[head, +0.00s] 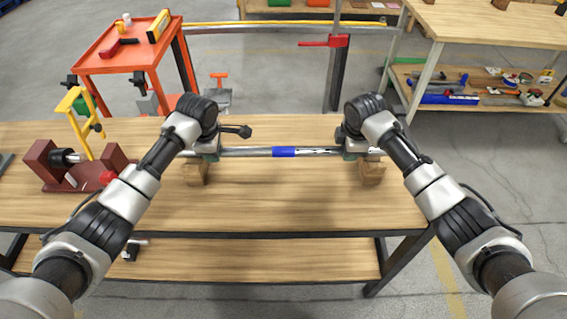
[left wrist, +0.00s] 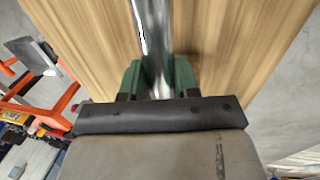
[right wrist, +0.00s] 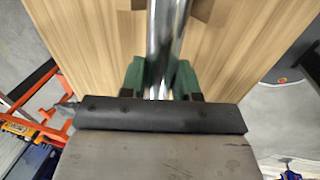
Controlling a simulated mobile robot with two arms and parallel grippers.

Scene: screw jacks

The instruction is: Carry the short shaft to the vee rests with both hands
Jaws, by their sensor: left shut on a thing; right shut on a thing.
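The short shaft (head: 250,152) is a silver bar with a blue band in the middle, lying level across the table in the head view. My left gripper (head: 207,152) is shut on its left part, and my right gripper (head: 354,151) is shut on its right part. The green jaws straddle the bar in the left wrist view (left wrist: 158,80) and the right wrist view (right wrist: 162,80). Two wooden vee rests, left (head: 194,174) and right (head: 372,174), stand on the table under the shaft near its ends. Whether the shaft touches their notches is hidden.
A dark red fixture (head: 110,160) with a yellow handle (head: 80,122) stands at the table's left. An orange cart (head: 125,55) and a grey post with a red clamp (head: 325,41) are behind the table. The wooden tabletop (head: 280,205) in front is clear.

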